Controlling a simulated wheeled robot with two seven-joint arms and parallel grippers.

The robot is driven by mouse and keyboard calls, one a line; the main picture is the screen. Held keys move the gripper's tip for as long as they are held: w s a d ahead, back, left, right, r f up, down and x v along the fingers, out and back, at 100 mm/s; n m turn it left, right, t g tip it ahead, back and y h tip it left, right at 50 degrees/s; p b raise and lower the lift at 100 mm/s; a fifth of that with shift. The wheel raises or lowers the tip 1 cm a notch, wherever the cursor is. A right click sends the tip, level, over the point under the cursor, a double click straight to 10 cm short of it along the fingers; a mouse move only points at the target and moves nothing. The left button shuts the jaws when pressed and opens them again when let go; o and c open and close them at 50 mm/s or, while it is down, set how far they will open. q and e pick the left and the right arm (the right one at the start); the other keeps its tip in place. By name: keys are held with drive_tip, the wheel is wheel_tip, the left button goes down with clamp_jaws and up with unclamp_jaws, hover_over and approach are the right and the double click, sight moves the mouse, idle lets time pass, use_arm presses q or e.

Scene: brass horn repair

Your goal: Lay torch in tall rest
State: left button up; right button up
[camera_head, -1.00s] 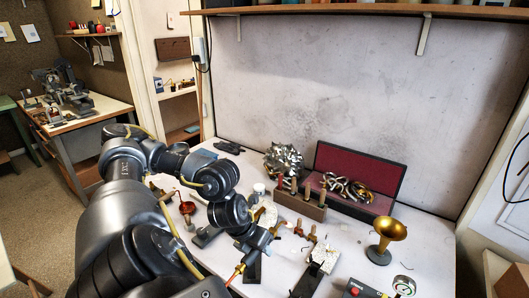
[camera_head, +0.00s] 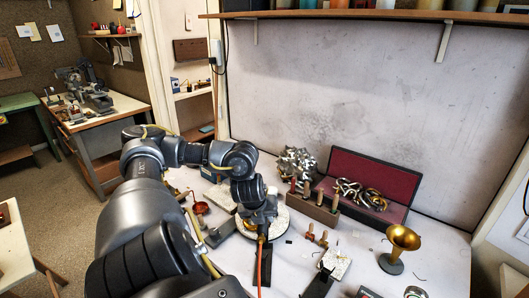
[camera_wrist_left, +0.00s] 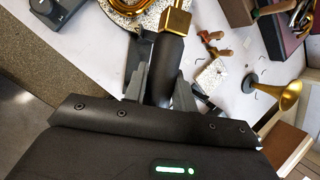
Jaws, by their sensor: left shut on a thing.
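My left gripper (camera_head: 262,222) is above the near side of a round speckled board. It is shut on the torch, whose black handle (camera_wrist_left: 170,62) runs between the fingers (camera_wrist_left: 160,92) in the left wrist view. The torch's brass part (camera_wrist_left: 176,20) points away from the palm. In the head view the arm mostly hides the torch, and an orange hose (camera_head: 260,262) hangs below the gripper. A dark upright piece (camera_head: 268,268) stands just beyond the hose; I cannot tell if it is the tall rest. My right gripper is not in view.
A dark grey block (camera_head: 219,234) stands left of the gripper. A wooden tool block (camera_head: 313,208), a red-lined case (camera_head: 372,178) and a brass horn bell (camera_head: 400,243) stand to the right. A white speckled slab (camera_head: 336,264) lies nearer.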

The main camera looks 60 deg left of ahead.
use_arm(q)
wheel_tip(320, 180, down, 8)
drive_tip(key=b, duration=0.7)
drive_tip(key=shift+f+b, duration=0.25)
drive_tip(key=shift+b, duration=0.05)
idle(0.5)
drive_tip(key=o, duration=1.5)
drive_tip(key=shift+o, duration=0.2)
wheel_tip(320, 180, up, 8)
drive_tip(key=p, duration=0.7)
drive_tip(key=shift+p, duration=0.35)
